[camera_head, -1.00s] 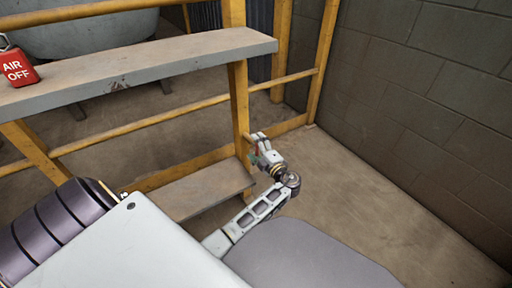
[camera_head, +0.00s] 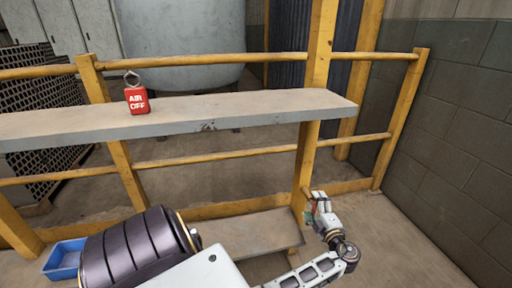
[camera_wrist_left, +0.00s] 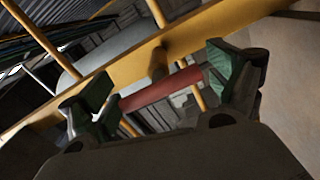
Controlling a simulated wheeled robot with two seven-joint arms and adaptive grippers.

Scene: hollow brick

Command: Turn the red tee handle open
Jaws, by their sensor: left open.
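The red tee handle shows in the left wrist view as a red crossbar (camera_wrist_left: 160,91) on a short brownish stem, in front of a yellow post. My left gripper (camera_wrist_left: 157,88) is open, with one green-padded finger near each end of the crossbar. The bar lies across the gap; whether the pads touch it I cannot tell. In the head view my left gripper (camera_head: 312,208) is at the foot of the yellow post (camera_head: 305,165), below the shelf. The handle is too small and covered there to make out clearly. My right gripper is not in view.
A grey shelf (camera_head: 230,112) crosses above the gripper, with a red "AIR OFF" tag (camera_head: 137,100) on it. Yellow rails (camera_head: 220,157) run behind. A lower plank (camera_head: 250,232) lies left of the gripper, a blue bin (camera_head: 65,258) further left. A block wall (camera_head: 455,135) closes the right.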

